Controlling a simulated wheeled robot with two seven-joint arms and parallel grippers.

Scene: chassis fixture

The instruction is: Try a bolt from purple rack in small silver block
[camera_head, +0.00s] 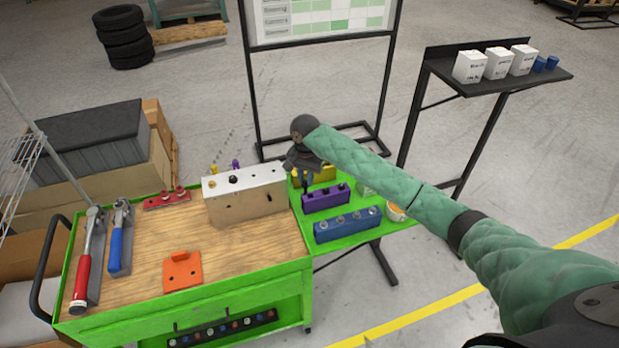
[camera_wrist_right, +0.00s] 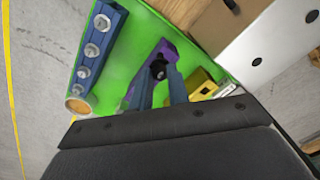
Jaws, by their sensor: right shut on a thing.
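The purple rack (camera_head: 326,197) stands on the green side shelf, and it also shows in the wrist view (camera_wrist_right: 168,50), partly behind my fingers. My right gripper (camera_head: 304,182) is over the rack's left end. In the wrist view, my right gripper (camera_wrist_right: 158,76) is shut on a dark-headed bolt (camera_wrist_right: 158,69) at the purple rack. I cannot tell whether the bolt is still seated in the rack. The silver-beige block (camera_head: 247,199) stands on the wooden top, left of the gripper, with dark holes in its faces; it also shows in the wrist view (camera_wrist_right: 284,48). My left gripper is out of view.
A blue rack (camera_head: 348,224) with several bolts stands in front of the purple one, and a yellow rack (camera_head: 321,174) behind it. A red rack (camera_head: 167,198), an orange bracket (camera_head: 182,271) and two wrenches lie on the wooden top (camera_head: 230,260).

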